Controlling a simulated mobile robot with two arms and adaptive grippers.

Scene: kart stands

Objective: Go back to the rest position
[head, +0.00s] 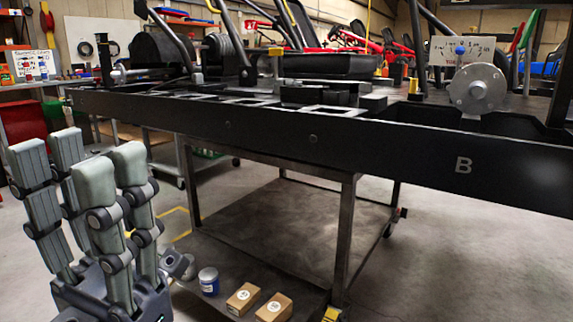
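My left gripper (80,158) is at the lower left of the head view, with its grey padded fingers pointing up. The fingers stand apart with nothing between them, so it is open and empty. It is in front of and to the left of the black kart stand (250,123), and appears clear of it. My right gripper is not in view.
The stand's long black beam, marked B, crosses the view, with a kart and a metal hub (477,90) above. On its lower shelf sit a blue-and-white can (208,281) and two small cardboard boxes (243,299). Concrete floor (450,260) is clear at right.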

